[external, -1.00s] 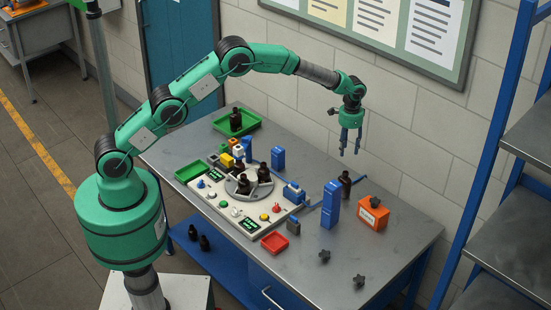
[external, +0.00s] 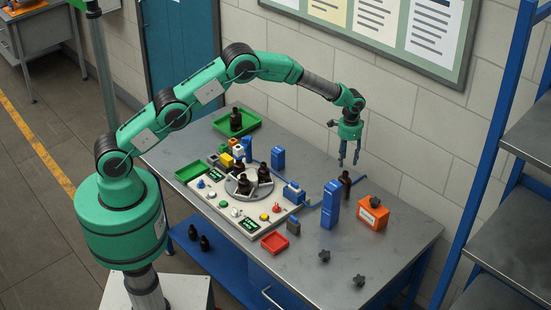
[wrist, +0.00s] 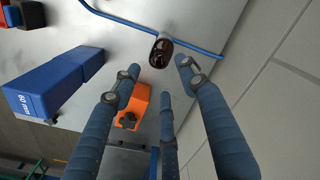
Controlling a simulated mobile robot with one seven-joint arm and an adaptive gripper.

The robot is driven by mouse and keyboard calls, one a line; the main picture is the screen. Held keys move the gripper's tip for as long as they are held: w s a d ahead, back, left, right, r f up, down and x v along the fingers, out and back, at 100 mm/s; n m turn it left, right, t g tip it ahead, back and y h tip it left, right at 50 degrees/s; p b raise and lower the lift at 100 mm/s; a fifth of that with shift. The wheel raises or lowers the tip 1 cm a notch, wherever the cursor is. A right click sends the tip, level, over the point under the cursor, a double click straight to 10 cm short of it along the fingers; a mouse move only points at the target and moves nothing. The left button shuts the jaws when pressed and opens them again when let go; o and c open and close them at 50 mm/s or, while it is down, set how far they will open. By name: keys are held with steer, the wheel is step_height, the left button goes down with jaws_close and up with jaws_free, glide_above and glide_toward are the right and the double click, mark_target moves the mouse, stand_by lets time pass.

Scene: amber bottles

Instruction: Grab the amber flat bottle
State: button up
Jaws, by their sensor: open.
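A dark amber bottle (external: 345,183) stands on the steel table near the wall, partly hidden behind a tall blue block. In the wrist view the bottle (wrist: 161,52) is seen from above, between and beyond my fingers. My gripper (external: 349,162) is open and empty, pointing down just above this bottle, with its fingers apart. The wrist view shows the spread blue fingers of my gripper (wrist: 142,72). Other dark bottles stand in a green tray (external: 257,127), on the round turntable (external: 240,188) and on the blue lower shelf (external: 222,258). I cannot tell the bottles' shapes apart well.
The tall blue block (external: 330,206) is left of the bottle, an orange box (external: 373,214) right of it. A blue cable (wrist: 190,48) runs beside the bottle. The wall (external: 408,150) is close behind.

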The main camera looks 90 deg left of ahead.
mark_target(345, 172)
steer(key=shift+f, duration=1.6)
steer(key=shift+f, duration=0.1)
steer(key=shift+f, duration=2.5)
jaws_close()
